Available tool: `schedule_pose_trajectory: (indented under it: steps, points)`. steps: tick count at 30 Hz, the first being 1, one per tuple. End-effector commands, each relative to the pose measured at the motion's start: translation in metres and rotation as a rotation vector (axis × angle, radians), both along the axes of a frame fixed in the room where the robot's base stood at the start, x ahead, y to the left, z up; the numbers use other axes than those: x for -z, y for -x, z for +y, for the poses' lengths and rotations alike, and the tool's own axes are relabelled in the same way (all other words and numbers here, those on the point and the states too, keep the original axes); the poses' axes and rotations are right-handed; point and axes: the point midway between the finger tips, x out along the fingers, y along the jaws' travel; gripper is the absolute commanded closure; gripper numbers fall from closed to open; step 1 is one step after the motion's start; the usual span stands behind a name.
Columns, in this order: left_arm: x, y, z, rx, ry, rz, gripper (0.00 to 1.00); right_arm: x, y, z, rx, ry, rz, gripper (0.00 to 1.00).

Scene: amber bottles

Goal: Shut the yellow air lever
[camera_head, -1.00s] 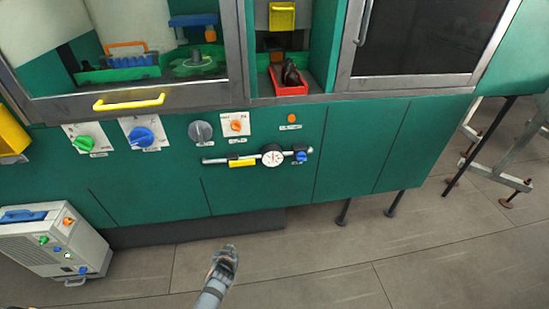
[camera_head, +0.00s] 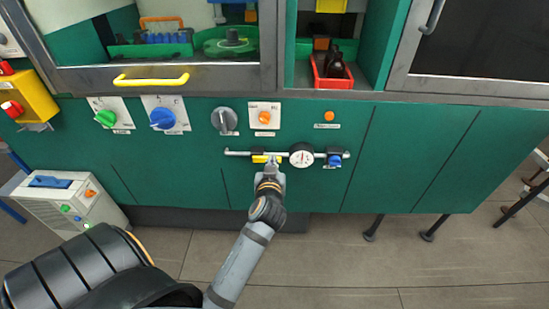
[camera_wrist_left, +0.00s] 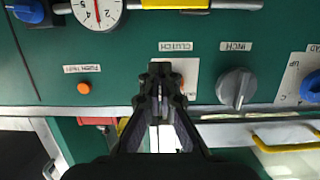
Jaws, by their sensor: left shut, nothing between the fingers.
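The yellow air lever (camera_head: 259,159) sits on a thin pale pipe (camera_head: 236,153) on the green machine front, left of a round white gauge (camera_head: 301,155). It lies along the pipe. In the wrist view, which is upside down, the lever (camera_wrist_left: 175,4) is cut off by the top edge. My left gripper (camera_head: 272,163) is shut and empty, in front of the lever's right part and hiding some of it. In the wrist view the closed fingertips (camera_wrist_left: 160,70) point at the panel near the CLUTCH label, apart from the lever in the picture. Whether they touch anything is unclear. My right gripper is out of view.
A blue knob (camera_head: 335,160) is on the pipe right of the gauge. Above are a grey knob (camera_head: 225,119), an orange clutch switch (camera_head: 264,117) and an orange button (camera_head: 329,115). A white box (camera_head: 72,205) stands at lower left.

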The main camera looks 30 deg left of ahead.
Motion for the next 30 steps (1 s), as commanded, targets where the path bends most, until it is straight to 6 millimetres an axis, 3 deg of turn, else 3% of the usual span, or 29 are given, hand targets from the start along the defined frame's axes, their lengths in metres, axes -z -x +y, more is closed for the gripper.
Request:
schedule_pose_trajectory:
  steps: [14,15,21,30]
  points:
    - [0.021,-0.080,0.050,-0.001,-0.004,-0.001,1.00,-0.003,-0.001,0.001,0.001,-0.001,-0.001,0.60]
    - [0.034,-0.077,0.049,-0.002,0.000,0.005,1.00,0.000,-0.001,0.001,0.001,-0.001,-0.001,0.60]
    - [0.057,-0.077,0.048,0.000,0.000,0.001,1.00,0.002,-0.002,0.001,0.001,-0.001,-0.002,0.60]
    - [0.062,-0.077,0.047,0.001,-0.001,0.000,1.00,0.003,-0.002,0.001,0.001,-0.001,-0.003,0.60]
